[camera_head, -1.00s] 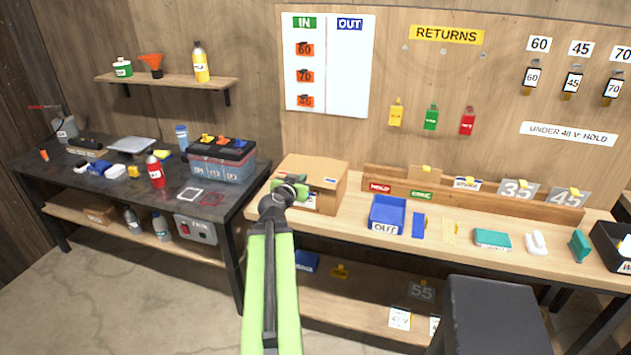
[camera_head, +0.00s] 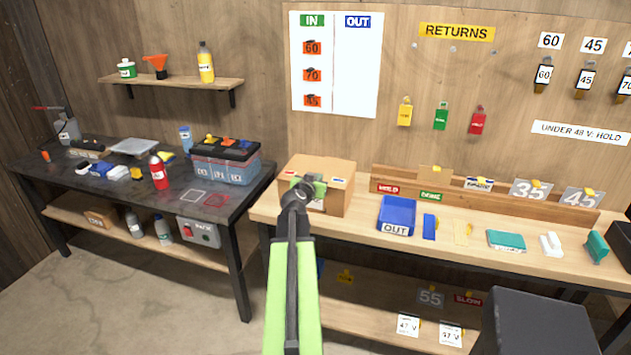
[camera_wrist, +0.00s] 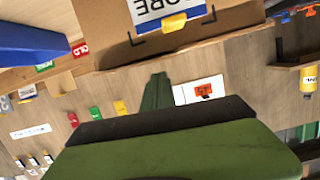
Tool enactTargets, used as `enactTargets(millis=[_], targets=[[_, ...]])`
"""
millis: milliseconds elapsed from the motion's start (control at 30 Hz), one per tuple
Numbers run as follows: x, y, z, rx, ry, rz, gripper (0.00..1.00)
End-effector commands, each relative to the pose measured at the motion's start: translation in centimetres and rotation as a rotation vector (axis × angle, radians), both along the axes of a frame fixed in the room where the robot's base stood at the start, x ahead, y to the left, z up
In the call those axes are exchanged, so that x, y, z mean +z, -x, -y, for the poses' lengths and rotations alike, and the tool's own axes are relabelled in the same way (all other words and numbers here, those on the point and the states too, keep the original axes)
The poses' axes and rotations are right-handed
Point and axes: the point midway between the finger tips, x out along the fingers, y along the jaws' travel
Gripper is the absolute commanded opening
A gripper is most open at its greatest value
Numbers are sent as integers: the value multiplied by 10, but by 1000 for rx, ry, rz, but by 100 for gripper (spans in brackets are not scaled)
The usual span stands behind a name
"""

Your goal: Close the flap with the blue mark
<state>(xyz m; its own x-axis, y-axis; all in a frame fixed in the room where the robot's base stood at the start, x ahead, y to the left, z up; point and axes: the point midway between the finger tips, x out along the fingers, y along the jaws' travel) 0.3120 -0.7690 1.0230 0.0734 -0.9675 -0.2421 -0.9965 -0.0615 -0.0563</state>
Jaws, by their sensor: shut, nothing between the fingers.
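The cardboard box (camera_head: 340,203) stands at the left end of the right-hand bench. A small blue mark (camera_head: 338,180) shows on its upper part facing me, right of my gripper; I cannot tell how far that flap is open. My green gripper (camera_head: 314,186) is shut and empty in front of the box and hides part of it. In the wrist view, the shut fingers (camera_wrist: 157,91) point toward the back wall. The box (camera_wrist: 232,22) is above them in that picture, with a white and blue label and a yellow tab (camera_wrist: 175,22); no contact is clear.
A blue OUT tray (camera_head: 397,229) stands right of the box, with several small items farther right. A wooden rack (camera_head: 500,191) runs behind them. A gap separates the benches.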

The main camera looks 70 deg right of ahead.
Motion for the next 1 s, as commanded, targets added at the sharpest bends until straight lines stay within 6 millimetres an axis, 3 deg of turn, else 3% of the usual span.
enactTargets(millis=[100,467,700,1000], targets=[[-11,-2,-1,2,0,0,0],[-11,-4,-2,4,-1,-1,0],[-31,-3,0,0,3,-82,0],[-29,-1,-1,-6,0,-83,0]])
